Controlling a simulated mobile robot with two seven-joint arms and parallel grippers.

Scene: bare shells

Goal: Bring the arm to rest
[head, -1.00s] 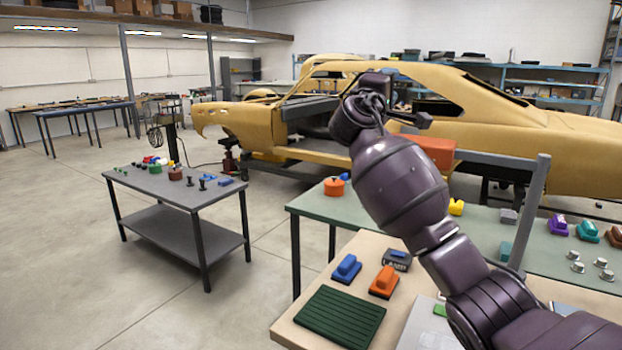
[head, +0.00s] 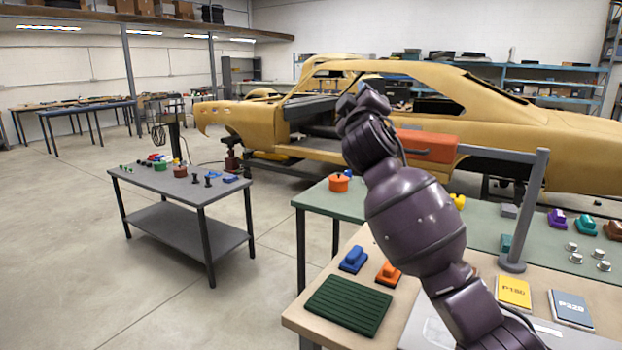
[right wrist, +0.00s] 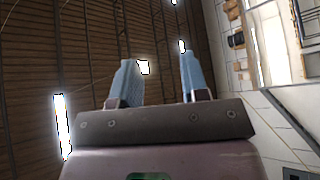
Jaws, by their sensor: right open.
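My right arm (head: 415,220) rises from the lower right of the head view, bent upward over the beige work table. Its wrist end (head: 365,115) is high, in front of the yellow car body. In the right wrist view my right gripper (right wrist: 157,70) has two pale blue fingers standing well apart with nothing between them. It points up towards the brown slatted ceiling. My left gripper is not in view.
Below the arm, the beige table (head: 300,318) holds a green ribbed mat (head: 348,304), a blue block (head: 353,259), an orange block (head: 388,273) and a yellow P180 pack (head: 514,292). A grey post (head: 530,210) stands right of the arm. Floor at left is open.

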